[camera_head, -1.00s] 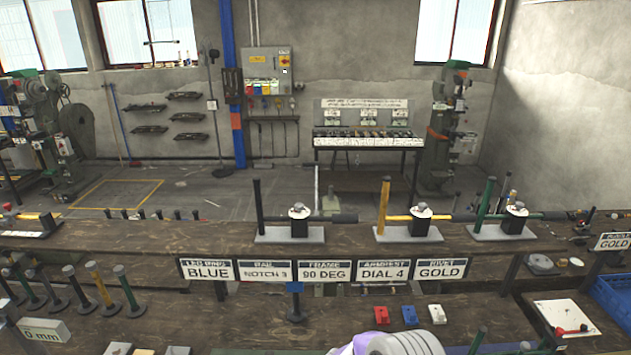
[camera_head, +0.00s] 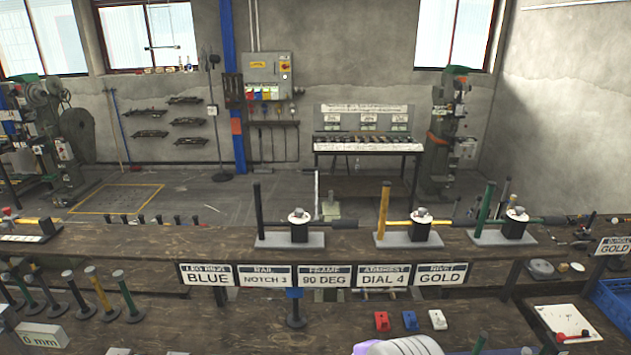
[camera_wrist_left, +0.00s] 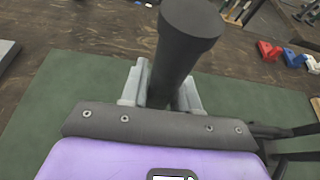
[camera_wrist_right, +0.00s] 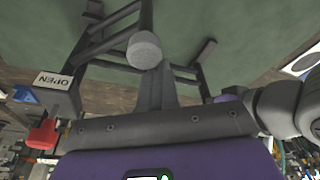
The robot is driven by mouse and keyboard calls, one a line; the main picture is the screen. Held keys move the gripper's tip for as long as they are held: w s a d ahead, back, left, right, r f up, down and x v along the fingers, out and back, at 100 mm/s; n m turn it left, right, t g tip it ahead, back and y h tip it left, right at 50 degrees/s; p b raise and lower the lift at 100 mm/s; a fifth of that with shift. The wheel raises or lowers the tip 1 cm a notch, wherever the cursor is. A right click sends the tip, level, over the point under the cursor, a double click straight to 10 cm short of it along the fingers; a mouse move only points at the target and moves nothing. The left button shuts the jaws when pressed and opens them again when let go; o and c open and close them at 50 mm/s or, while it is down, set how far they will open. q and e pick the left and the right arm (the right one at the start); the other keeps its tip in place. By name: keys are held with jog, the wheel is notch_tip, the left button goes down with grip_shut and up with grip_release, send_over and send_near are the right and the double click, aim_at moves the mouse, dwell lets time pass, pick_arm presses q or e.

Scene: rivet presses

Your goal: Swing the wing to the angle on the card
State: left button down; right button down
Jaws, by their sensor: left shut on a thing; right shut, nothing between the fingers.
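The card reading FRAME 90 DEG (camera_head: 324,276) hangs on the front edge of the upper bench in the head view. In the left wrist view a thick black post (camera_wrist_left: 190,30) stands between the fingers of my left gripper (camera_wrist_left: 160,98), which is shut on it above a green mat (camera_wrist_left: 60,105). In the right wrist view my right gripper (camera_wrist_right: 156,85) is shut and empty. A grey round knob (camera_wrist_right: 145,50) and black frame bars (camera_wrist_right: 108,30) lie just beyond it. The wing cannot be told apart from the frame, and its angle is unclear.
Red, blue and white blocks (camera_head: 410,320) sit on the lower bench. Several posts (camera_head: 100,290) stand at left; a blue crate (camera_head: 612,300) is at right.

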jog(key=shift+s+d, duration=0.1)
jog(key=shift+s, duration=0.05)
jog(key=shift+s+d, duration=0.45)
jog(key=shift+s, duration=0.3)
jog(key=shift+d, duration=0.15)
jog(key=shift+s+d, duration=0.65)
jog(key=shift+s, duration=0.15)
jog(key=shift+d, duration=0.1)
dwell(0.4)
